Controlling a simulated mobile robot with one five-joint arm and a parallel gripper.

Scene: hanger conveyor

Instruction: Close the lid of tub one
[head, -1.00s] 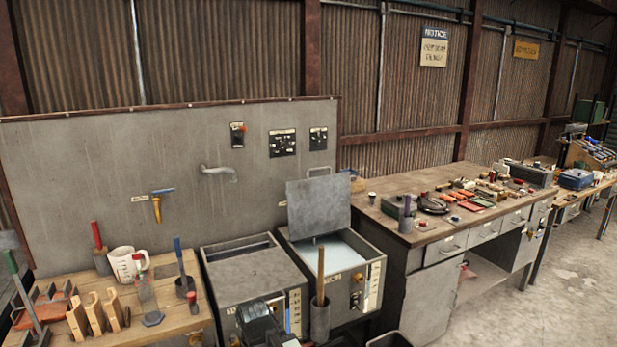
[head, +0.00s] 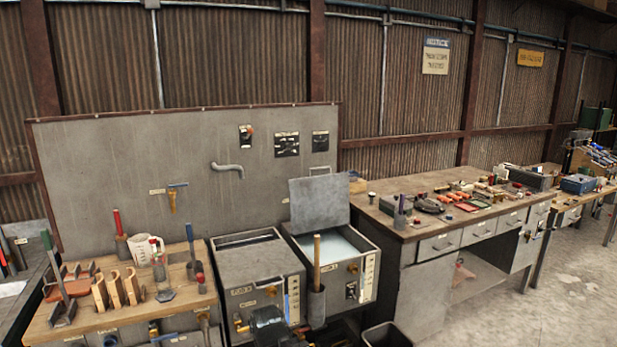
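Two grey metal tubs stand side by side. The left tub (head: 268,312) has a flat grey lid (head: 258,270) lying over its top, with a dark gap along the back. The right tub (head: 362,262) is open. Its square grey lid (head: 319,204) stands upright at the back, with a handle (head: 320,170) at its top edge. Pale liquid or a pale surface shows inside the right tub. The labels are too small to read, so I cannot tell which tub is one. My gripper is not in view.
A holder with a wooden handle (head: 317,260) stands in front of the right tub. A dark motor-like object (head: 270,326) sits before the left tub. A cluttered wooden bench (head: 75,327) is at left, a workbench (head: 421,229) at right. Concrete floor (head: 500,310) is clear at right.

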